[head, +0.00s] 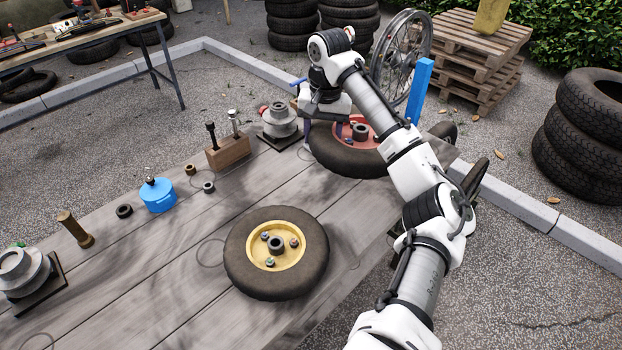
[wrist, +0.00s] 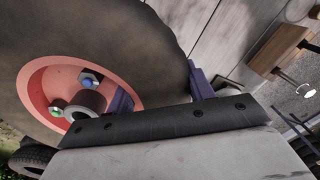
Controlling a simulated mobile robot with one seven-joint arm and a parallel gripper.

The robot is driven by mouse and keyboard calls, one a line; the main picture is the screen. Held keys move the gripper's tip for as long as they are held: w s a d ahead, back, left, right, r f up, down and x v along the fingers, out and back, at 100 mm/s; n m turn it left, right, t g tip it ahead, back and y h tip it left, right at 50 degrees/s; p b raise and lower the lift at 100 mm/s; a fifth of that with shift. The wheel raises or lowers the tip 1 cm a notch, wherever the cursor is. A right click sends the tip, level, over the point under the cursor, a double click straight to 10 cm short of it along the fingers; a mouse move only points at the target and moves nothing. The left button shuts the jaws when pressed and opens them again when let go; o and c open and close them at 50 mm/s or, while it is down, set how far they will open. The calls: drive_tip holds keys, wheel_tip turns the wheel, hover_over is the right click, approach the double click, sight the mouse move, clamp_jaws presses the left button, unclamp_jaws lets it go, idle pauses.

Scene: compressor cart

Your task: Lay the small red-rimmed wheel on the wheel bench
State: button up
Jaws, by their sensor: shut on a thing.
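The small red-rimmed wheel (head: 341,160) has a dark tyre and a red hub with nuts. It is at the far right end of the grey plank bench (head: 150,275), lying roughly flat. My gripper (head: 322,128) is above its left side. In the wrist view, the two purple fingers of my gripper (wrist: 160,92) straddle the tyre of the red-rimmed wheel (wrist: 45,78), one inside the rim and one outside. My arm hides the wheel's right part in the head view. I cannot tell whether the wheel touches the planks.
A yellow-rimmed wheel (head: 298,282) lies mid-bench. A grey pulley (head: 280,122), wooden block with bolts (head: 229,152) and blue canister (head: 158,196) stand along the far edge. A blue post (head: 419,90) and spoked wheel (head: 402,55) are beyond.

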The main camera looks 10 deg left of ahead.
sight(321, 192)
wheel_tip(321, 192, down, 16)
drive_tip(key=shift+f+p, duration=0.2)
drive_tip(key=shift+p, duration=0.55)
drive_tip(key=o, duration=1.1)
drive_tip(key=shift+f, duration=0.1)
drive_tip(key=shift+c, duration=0.2)
wheel_tip(321, 192, up, 12)
drive_tip(key=b, duration=0.2)
drive_tip(key=shift+d, duration=0.2)
